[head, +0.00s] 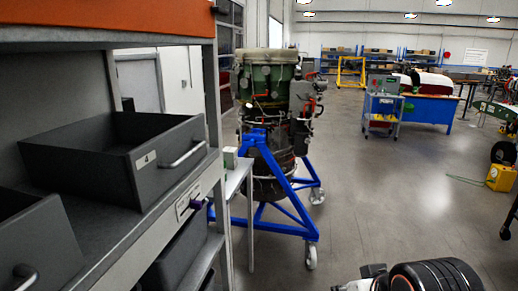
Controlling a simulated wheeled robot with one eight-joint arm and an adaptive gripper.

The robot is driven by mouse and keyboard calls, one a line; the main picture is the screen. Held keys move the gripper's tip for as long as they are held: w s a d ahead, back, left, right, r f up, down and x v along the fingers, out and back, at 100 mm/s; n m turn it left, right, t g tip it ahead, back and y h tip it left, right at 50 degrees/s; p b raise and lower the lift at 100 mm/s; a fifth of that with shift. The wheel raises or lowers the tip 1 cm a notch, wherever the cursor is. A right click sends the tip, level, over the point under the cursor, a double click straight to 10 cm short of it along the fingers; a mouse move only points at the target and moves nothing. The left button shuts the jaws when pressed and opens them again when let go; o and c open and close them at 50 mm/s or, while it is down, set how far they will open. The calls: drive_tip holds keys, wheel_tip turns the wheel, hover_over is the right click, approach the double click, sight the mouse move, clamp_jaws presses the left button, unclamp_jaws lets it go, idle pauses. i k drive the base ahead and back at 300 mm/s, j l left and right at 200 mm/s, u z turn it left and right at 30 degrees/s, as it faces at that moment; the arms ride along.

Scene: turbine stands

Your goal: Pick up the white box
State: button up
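A small whitish box (230,157) stands upright on the end of a narrow grey table (239,176), just left of the blue turbine stand. It is partly hidden by the shelf post in front of it, and its details are too small to make out. My gripper's fingers do not show in the head view. A dark ribbed part and a pale joint at the bottom edge look like part of my arm, well apart from the box.
A grey shelf rack (150,215) with dark open bins (160,175) fills the left side. The blue wheeled stand (268,150) carries a green turbine (268,85). Open grey floor (400,200) lies to the right. A blue cart (382,105) stands farther back.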

sight(231, 154)
drive_tip(key=i+z, duration=0.35)
drive_tip(key=i, duration=1.4)
drive_tip(key=i+u, duration=0.55)
drive_tip(key=u, duration=0.25)
drive_tip(key=i+l+u, duration=0.15)
drive_tip(key=u, duration=0.2)
drive_tip(key=i+u, duration=0.35)
drive_tip(key=u, duration=0.15)
drive_tip(key=i+l+u, duration=0.2)
drive_tip(key=u, duration=0.25)
drive_tip(key=i, duration=0.1)
